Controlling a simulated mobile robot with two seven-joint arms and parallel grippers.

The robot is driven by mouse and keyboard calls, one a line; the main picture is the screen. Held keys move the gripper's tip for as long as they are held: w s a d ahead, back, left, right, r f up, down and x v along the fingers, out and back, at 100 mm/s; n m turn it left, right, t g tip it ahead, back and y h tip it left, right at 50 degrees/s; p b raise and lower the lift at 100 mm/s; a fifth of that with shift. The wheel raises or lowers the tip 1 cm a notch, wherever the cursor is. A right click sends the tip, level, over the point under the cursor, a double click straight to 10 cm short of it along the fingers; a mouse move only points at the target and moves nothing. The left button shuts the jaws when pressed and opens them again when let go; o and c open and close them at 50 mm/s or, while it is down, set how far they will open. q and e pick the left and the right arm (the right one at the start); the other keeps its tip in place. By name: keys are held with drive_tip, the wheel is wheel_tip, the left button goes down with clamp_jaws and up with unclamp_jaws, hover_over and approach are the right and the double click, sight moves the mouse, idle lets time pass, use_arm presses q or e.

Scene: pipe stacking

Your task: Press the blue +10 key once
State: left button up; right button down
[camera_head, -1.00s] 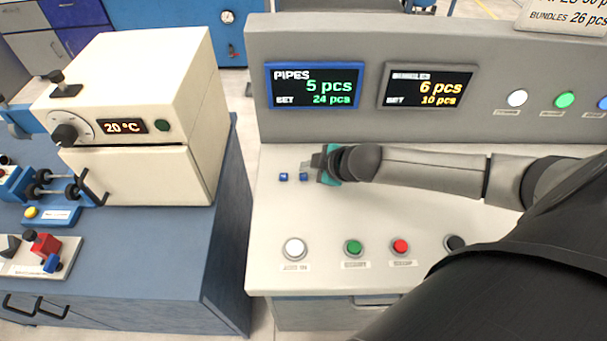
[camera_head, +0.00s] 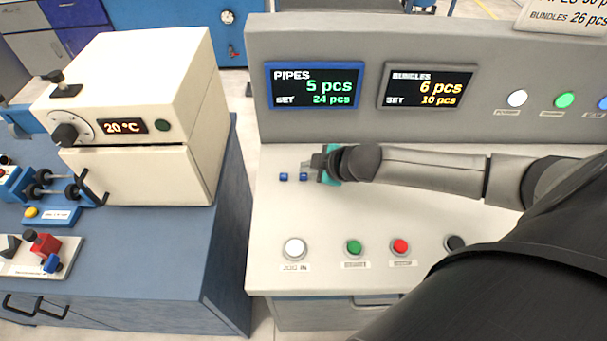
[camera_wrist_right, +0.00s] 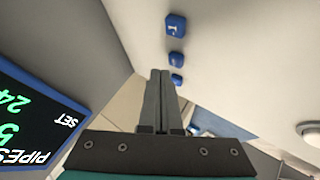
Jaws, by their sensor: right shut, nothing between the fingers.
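Two small blue keys show in the head view on the pale desk below the PIPES display, a left one (camera_head: 283,177) and a right one (camera_head: 304,177). Their labels are too small to read there, so I cannot tell which is +10. My right gripper (camera_head: 307,165) is shut and empty, its tips just behind the right visible key. In the right wrist view, the shut fingers (camera_wrist_right: 160,75) are beside a row of three blue keys; the nearest reads -1 (camera_wrist_right: 175,25). The other labels are unreadable. The gripper may hide keys in the head view. My left gripper is out of view.
The PIPES display (camera_head: 313,86) reads 5 pcs, SET 24 pcs. The BUNDLES display (camera_head: 428,87) reads 6 pcs, SET 10 pcs. White (camera_head: 294,249), green (camera_head: 354,248) and red (camera_head: 400,247) buttons line the desk front. A cream oven (camera_head: 140,120) stands left.

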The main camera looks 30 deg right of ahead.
drive_tip(key=shift+f, duration=0.1)
drive_tip(key=shift+f, duration=0.35)
drive_tip(key=shift+f, duration=0.4)
idle(0.8)
drive_tip(key=shift+r, duration=0.1)
drive_tip(key=shift+r+p, duration=0.7)
drive_tip(key=shift+p, duration=0.15)
wheel_tip(320, 180, up, 5)
drive_tip(key=p, duration=0.5)
drive_tip(key=shift+r+p, duration=0.1)
drive_tip(key=shift+p, duration=0.2)
